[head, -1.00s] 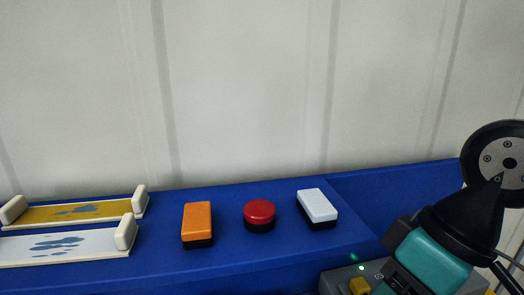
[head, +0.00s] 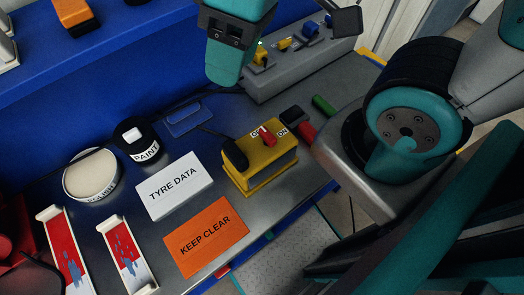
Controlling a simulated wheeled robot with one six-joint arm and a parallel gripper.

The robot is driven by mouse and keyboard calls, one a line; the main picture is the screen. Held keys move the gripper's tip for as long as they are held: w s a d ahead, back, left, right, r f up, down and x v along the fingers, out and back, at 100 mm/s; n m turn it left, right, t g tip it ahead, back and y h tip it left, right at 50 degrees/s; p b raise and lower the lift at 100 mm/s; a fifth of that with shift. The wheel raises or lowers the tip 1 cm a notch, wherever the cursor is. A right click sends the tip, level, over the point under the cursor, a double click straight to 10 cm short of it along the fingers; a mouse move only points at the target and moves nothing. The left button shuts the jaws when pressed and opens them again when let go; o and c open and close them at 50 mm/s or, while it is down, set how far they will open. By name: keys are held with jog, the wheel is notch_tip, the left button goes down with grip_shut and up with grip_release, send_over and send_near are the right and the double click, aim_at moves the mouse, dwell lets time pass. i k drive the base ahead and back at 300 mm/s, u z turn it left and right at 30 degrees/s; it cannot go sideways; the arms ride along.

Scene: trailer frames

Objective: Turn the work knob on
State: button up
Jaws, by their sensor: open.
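A yellow box (head: 263,172) stands on the grey bench in the head view.
A grey panel (head: 300,65) with yellow and blue knobs stands behind. A paint pot (head: 138,140) and a round tin (head: 92,175) stand left. My arm fills the right side.

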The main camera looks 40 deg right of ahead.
aim_at(270, 140)
jog(key=z, duration=1.55)
jog(key=k, duration=0.8)
jog(key=u, duration=1.5)
